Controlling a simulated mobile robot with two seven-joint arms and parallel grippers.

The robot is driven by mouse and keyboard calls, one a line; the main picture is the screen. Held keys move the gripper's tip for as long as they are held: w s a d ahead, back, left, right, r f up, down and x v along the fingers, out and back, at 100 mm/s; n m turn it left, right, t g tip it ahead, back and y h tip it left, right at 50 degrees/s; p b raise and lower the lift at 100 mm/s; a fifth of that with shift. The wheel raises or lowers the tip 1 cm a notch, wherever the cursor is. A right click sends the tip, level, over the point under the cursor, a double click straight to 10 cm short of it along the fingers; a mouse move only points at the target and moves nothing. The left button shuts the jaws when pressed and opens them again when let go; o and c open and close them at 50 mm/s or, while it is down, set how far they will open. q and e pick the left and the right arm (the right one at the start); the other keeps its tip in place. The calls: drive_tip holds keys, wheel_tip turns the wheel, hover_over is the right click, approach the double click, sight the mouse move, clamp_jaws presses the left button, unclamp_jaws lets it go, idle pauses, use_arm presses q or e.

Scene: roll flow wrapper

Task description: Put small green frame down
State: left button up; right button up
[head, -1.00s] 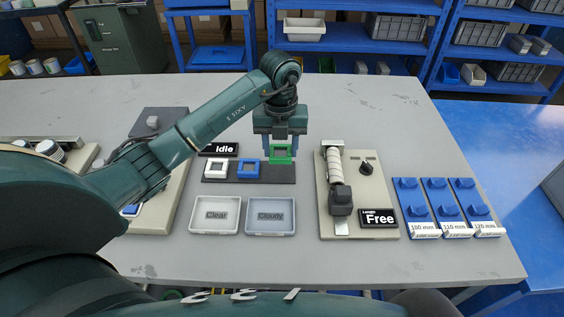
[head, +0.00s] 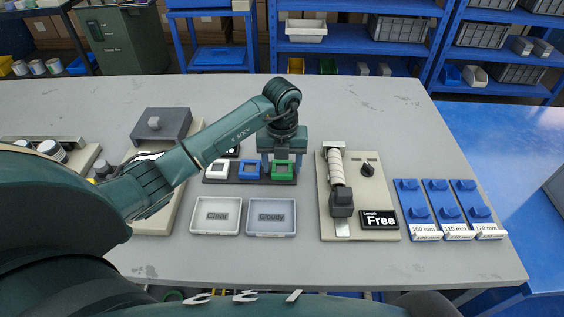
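The small green frame (head: 283,171) is at the right end of the dark rack (head: 228,179), level with the other frames and seemingly resting there. My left gripper (head: 282,164) is right above it, pointing down, with its fingers at the two sides of the frame. It looks shut on the frame, though the contact is small in view. A white frame (head: 217,170) and a blue frame (head: 249,169) stand to its left on the same rack. My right gripper is not in view.
Trays labelled Clear (head: 215,216) and Cloudy (head: 271,217) lie in front of the rack. A beige roller unit (head: 385,190) with a "Free" display stands to the right, then several blue blocks (head: 444,212). A dark box (head: 160,125) is left. The table behind the gripper is clear.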

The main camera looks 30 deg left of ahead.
sight(282, 170)
use_arm(q)
drive_tip(key=shift+o, duration=0.8)
drive_tip(key=shift+r, duration=0.3)
wheel_tip(282, 170, up, 12)
drive_tip(key=shift+f, duration=0.15)
